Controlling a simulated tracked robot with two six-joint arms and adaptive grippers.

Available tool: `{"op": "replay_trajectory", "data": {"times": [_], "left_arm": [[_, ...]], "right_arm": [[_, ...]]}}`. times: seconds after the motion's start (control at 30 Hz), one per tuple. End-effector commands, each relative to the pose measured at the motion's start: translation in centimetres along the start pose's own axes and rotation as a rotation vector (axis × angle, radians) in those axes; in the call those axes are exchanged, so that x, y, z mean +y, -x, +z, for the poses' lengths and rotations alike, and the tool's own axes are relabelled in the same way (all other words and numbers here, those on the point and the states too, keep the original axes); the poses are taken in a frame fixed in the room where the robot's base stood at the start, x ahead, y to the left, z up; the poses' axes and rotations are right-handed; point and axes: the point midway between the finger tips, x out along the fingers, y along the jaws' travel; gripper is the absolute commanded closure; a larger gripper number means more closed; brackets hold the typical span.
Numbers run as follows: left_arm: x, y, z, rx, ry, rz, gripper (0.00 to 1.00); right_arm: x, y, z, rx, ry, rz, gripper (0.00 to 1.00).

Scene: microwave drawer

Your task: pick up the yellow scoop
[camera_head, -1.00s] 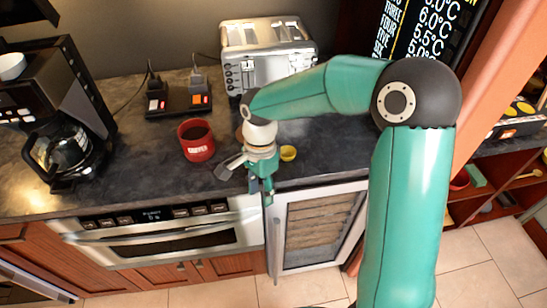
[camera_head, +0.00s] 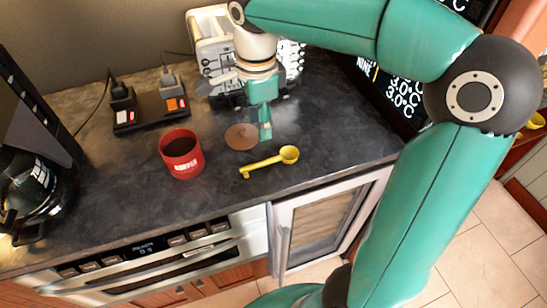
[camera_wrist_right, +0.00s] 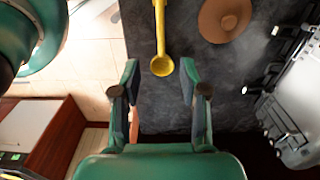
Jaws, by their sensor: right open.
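The yellow scoop (camera_head: 268,163) lies flat on the dark counter, its round bowl to the right and its handle pointing left. My right gripper (camera_head: 265,130) is open and empty, pointing down behind the scoop's bowl, in front of the toaster; its exact height is hard to tell. In the right wrist view the scoop's bowl (camera_wrist_right: 162,66) appears between the two open fingers (camera_wrist_right: 159,78), with the handle running away to the top edge. The fingers do not visibly touch it. My left gripper is not in view.
A brown round piece (camera_head: 241,137) lies left of the gripper, and a red mug (camera_head: 182,154) stands farther left. A silver toaster (camera_head: 215,55) is behind. A power strip (camera_head: 150,112) and coffee maker (camera_head: 35,165) are left. The counter's front edge is near the scoop.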

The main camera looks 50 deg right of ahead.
Motion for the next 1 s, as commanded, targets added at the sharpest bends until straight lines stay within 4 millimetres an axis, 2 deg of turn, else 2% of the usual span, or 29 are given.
{"op": "replay_trajectory", "data": {"times": [0.1, 0.3, 0.63, 0.9, 1.0], "left_arm": [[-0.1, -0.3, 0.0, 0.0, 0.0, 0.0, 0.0], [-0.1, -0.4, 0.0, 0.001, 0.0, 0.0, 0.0], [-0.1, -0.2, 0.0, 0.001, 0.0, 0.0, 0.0], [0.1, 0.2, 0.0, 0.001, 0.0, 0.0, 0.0], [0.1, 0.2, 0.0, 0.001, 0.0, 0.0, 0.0]], "right_arm": [[0.1, -2.9, 0.0, 0.002, 0.001, 0.007, 0.56], [0.0, -6.7, 0.1, 0.003, 0.004, 0.005, 0.56], [0.0, -9.0, 0.4, 0.001, 0.006, 0.003, 0.56], [0.0, -12.7, 0.9, 0.002, 0.006, 0.005, 0.56], [0.0, -13.4, 0.9, 0.001, 0.006, 0.003, 0.56]]}}
